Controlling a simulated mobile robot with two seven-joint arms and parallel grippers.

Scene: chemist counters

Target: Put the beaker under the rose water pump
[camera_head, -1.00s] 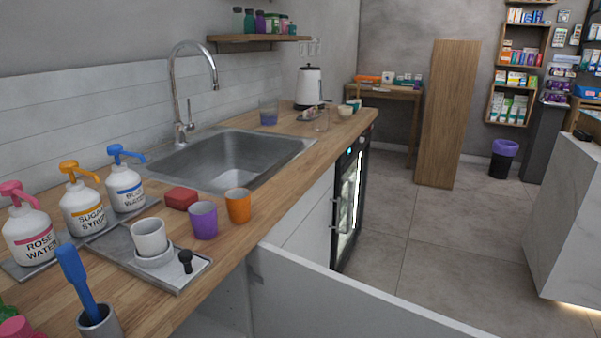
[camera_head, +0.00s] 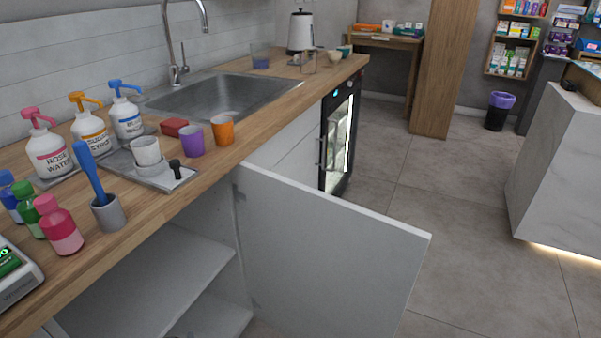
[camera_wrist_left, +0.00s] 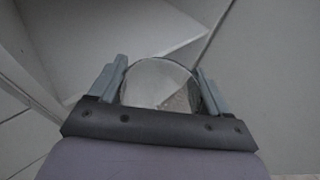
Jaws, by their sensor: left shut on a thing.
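In the left wrist view my left gripper (camera_wrist_left: 161,72) is shut on a clear glass beaker (camera_wrist_left: 160,88), with one finger on each side of its round body. Neither gripper shows in the head view. The rose water pump (camera_head: 47,155) is a white bottle with a pink pump head, at the left end of the row of pumps on the counter. The sugar syrup pump (camera_head: 90,132) with an orange head and a blue-headed pump (camera_head: 126,118) stand to its right. My right gripper is not in view.
A white door (camera_head: 320,250) stands open below the counter. A grey holder (camera_head: 109,213) with a blue-handled tool and a pink bottle (camera_head: 60,228) stand in front of the rose water pump. A grey tray (camera_head: 172,180) holds a white cup. The sink (camera_head: 225,98) lies behind.

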